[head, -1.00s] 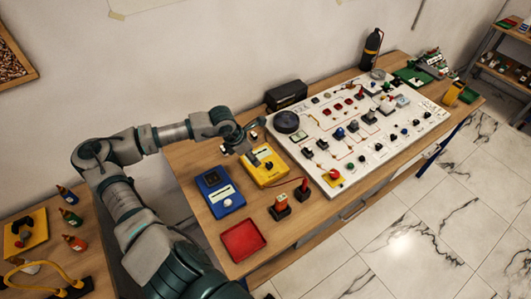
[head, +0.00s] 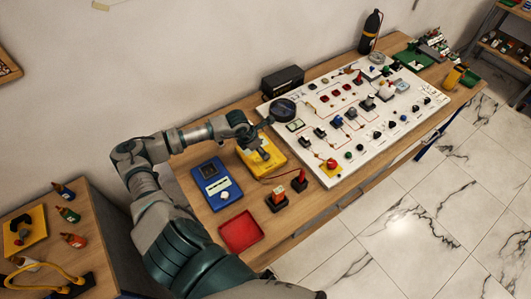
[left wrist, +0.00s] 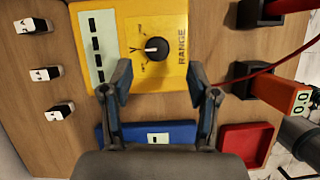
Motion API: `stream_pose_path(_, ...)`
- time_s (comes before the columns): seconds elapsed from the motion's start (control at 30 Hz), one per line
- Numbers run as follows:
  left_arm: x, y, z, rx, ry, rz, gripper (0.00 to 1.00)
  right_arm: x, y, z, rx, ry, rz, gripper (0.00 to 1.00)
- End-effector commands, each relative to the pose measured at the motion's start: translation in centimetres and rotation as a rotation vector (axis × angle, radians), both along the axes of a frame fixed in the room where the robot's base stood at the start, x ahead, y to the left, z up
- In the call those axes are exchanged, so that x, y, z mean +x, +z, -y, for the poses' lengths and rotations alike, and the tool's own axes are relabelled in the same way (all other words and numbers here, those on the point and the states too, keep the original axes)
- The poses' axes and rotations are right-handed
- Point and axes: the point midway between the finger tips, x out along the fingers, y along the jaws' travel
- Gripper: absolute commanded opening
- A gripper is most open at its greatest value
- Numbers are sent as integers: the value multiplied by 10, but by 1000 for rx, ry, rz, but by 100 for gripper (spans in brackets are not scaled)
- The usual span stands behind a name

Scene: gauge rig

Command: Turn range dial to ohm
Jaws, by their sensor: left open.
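The yellow meter (head: 277,164) lies on the bench, partly hidden by my left gripper in the head view. In the left wrist view its yellow face (left wrist: 95,14) carries the word RANGE and a round black dial (left wrist: 156,48). The dial's white pointer mark faces left in that view; the small marks around it are too small to read surely. My left gripper (left wrist: 159,82) is open and empty, its two fingers apart over the lower part of the meter. The dial shows just beyond the fingertips, between their lines, apparently untouched. My right gripper is not in view.
A blue meter (head: 216,184) lies beside the yellow one, with a red tray (head: 240,232) in front. Two red-topped probe blocks (head: 277,199) (head: 299,181) and a red lead are close by. The white circuit board (head: 345,168) fills the bench to the right.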

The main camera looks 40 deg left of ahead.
Motion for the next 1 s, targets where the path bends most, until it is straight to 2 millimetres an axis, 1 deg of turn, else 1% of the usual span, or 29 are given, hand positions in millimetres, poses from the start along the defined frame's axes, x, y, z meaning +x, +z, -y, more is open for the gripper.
stream_pose_path(0.03,4,-10,2,-5,1,-1,60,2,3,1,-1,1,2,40)
stream_pose_path(0.1,9,-22,4,-4,2,0,60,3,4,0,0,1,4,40)
stream_pose_path(0.2,14,-36,6,-2,1,1,60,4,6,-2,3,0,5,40)
stream_pose_path(0.3,18,-45,8,-1,1,1,60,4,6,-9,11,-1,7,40)
stream_pose_path(0.47,20,-50,11,3,-1,1,60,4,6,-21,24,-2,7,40)
stream_pose_path(0.67,20,-50,11,3,-1,1,60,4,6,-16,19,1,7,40)
stream_pose_path(0.7,20,-51,10,2,-1,2,55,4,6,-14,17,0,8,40)
stream_pose_path(0.77,20,-51,9,2,0,2,40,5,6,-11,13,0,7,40)
stream_pose_path(0.8,20,-51,8,0,-1,2,30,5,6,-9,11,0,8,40)
stream_pose_path(0.87,20,-52,8,-1,0,2,15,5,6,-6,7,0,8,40)
stream_pose_path(0.9,20,-52,8,-2,0,2,5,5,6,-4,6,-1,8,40)
stream_pose_path(0.93,20,-52,8,-2,0,2,0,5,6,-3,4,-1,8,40)
stream_pose_path(1.0,20,-52,8,-2,-1,0,0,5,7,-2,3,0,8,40)
